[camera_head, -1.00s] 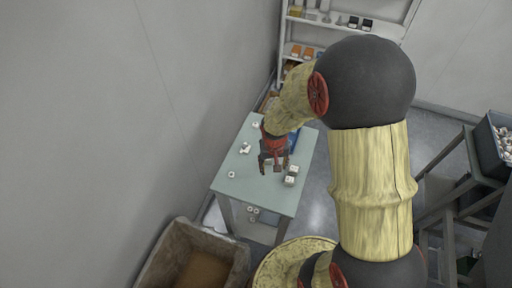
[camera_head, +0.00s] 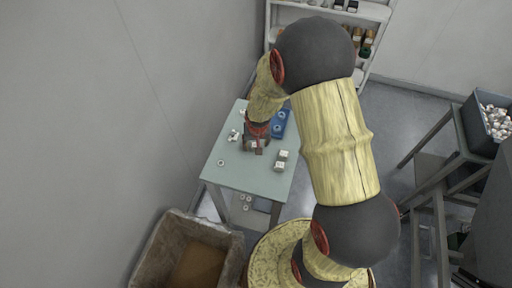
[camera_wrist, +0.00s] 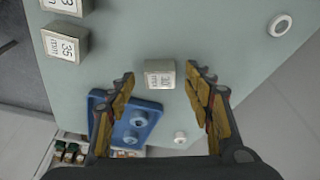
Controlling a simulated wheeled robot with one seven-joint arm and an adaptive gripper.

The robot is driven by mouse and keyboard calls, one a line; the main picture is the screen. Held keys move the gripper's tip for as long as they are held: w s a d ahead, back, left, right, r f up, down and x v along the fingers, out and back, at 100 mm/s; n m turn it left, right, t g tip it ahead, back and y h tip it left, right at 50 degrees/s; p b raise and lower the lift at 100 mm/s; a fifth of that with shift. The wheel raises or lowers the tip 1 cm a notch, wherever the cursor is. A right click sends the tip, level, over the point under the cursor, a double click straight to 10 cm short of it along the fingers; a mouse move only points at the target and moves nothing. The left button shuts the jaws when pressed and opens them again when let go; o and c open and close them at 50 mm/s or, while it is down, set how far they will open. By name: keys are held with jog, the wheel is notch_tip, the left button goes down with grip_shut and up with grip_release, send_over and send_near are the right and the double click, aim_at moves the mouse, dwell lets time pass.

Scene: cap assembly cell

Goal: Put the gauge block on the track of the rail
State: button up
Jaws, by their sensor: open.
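A small metal gauge block (camera_wrist: 160,73) with a number on its face lies on the table between the fingers of my gripper (camera_wrist: 163,82) in the wrist view. My gripper is open, with gaps between the block and both fingers. In the head view my gripper (camera_head: 256,151) is low over the middle of the table. Two more numbered blocks, one marked 35 (camera_wrist: 64,43) and one at the picture's top edge (camera_wrist: 66,6), stand to the left. A blue fixture (camera_wrist: 151,108) with round bosses lies near the left finger; I cannot tell whether it is the rail.
The pale green table (camera_head: 235,179) is mostly clear at its near end. A white ring (camera_wrist: 280,24) and a small white part (camera_wrist: 180,137) lie on it. A large bin (camera_head: 159,258) stands on the floor near its near-left corner. Shelves (camera_head: 369,12) stand behind.

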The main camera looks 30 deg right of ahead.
jog(key=shift+f, duration=0.25)
jog(key=shift+c, duration=1.4)
grip_shut()
jog(key=shift+r, duration=0.1)
